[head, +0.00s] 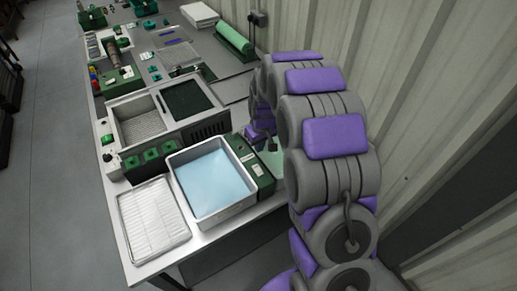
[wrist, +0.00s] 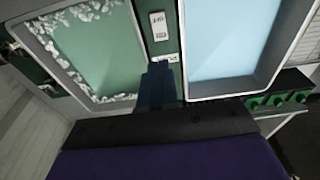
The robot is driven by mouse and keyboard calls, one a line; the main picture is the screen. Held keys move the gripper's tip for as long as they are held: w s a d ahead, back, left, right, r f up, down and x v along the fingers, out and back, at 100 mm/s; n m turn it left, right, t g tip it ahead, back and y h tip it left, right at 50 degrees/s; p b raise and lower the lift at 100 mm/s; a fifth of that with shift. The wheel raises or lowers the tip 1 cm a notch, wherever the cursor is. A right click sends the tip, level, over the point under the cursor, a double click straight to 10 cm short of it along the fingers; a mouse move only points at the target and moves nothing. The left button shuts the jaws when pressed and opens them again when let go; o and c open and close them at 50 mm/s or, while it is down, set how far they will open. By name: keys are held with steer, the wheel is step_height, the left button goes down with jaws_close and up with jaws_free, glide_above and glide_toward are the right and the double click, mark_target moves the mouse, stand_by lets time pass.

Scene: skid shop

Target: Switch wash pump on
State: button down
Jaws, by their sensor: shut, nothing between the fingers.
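A green control strip (head: 248,160) with small white plates stands along the right side of a tray of blue water (head: 213,182). In the wrist view, the strip carries a white switch plate (wrist: 158,25) and a second small white plate (wrist: 167,58). The blue water tray (wrist: 222,40) lies right of the strip there. My gripper (wrist: 157,70) is shut and empty, its dark fingertips over the near end of the strip, close to the second plate. Whether they touch is unclear. In the head view, my arm hides the gripper. The wash pump's switch position cannot be read.
A green-floored tray with white pebbles (wrist: 95,50) lies left of the strip in the wrist view. A ribbed white tray (head: 152,220) and green knobs (head: 152,155) sit left of the water. A corrugated wall (head: 420,90) rises behind my arm. The floor at left is clear.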

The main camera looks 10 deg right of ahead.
mark_target(259, 171)
steer(key=f+b, duration=0.1)
steer(key=f, duration=0.3)
steer(key=w+f+b, duration=0.1)
steer(key=f, duration=0.7)
steer(key=shift+w+a+f+b, duration=0.25)
steer(key=shift+w+b, duration=0.05)
steer(key=shift+b, duration=0.1)
steer(key=shift+w+g+p, duration=0.1)
steer(key=shift+g+p, duration=0.2)
steer(key=shift+p, duration=0.25)
steer(key=shift+f, duration=0.25)
steer(key=shift+s, duration=0.25)
steer(key=shift+s+d, duration=0.25)
steer(key=shift+s, duration=0.5)
steer(key=shift+w+r, duration=0.1)
steer(key=shift+r, duration=0.05)
